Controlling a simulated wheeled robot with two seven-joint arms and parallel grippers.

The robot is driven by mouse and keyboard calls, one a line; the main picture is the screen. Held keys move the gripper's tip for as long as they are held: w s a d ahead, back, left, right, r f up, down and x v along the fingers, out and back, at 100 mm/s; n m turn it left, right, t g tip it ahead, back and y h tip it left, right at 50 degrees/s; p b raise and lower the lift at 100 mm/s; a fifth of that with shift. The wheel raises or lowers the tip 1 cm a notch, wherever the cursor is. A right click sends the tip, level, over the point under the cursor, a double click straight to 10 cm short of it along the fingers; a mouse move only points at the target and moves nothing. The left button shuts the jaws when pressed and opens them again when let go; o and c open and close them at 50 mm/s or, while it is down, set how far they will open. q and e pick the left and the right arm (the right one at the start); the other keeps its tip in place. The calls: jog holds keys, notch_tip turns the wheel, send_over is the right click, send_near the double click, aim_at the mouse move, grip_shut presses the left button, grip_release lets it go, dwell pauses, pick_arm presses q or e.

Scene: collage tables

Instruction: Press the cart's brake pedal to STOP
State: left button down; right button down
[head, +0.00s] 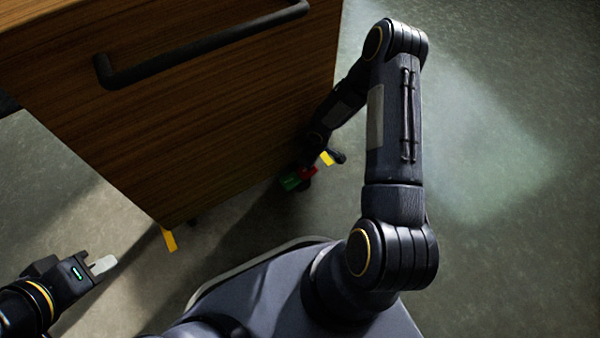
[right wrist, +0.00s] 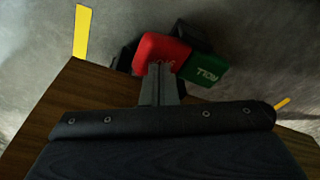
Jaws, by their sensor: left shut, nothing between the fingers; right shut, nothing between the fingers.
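The cart (head: 190,110) is a wooden box with a black handle (head: 200,48). Its pedal shows low at the cart's near right corner, with a red part (head: 308,173) and a green part (head: 291,182). In the right wrist view the red part (right wrist: 160,48) has lettering partly covered by my fingers, and the green part (right wrist: 205,68) reads ROLL. My right gripper (right wrist: 161,68) is shut and empty, its tips over the red part's edge; I cannot tell whether they touch. My left gripper (head: 103,264) is shut and empty, left of the cart's near corner.
Yellow strips show near the cart's lower corners, one at the near corner (head: 169,238) and one by the pedal (head: 327,158). The grey floor (head: 510,230) is clear on the right. My right arm reaches down along the cart's right side.

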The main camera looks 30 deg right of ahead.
jog(key=shift+f+b, duration=0.65)
jog(key=shift+f, duration=0.15)
jog(key=shift+r, duration=0.1)
jog(key=shift+r+p, duration=2.6)
jog(key=shift+r, duration=0.9)
jog(key=shift+d, duration=0.1)
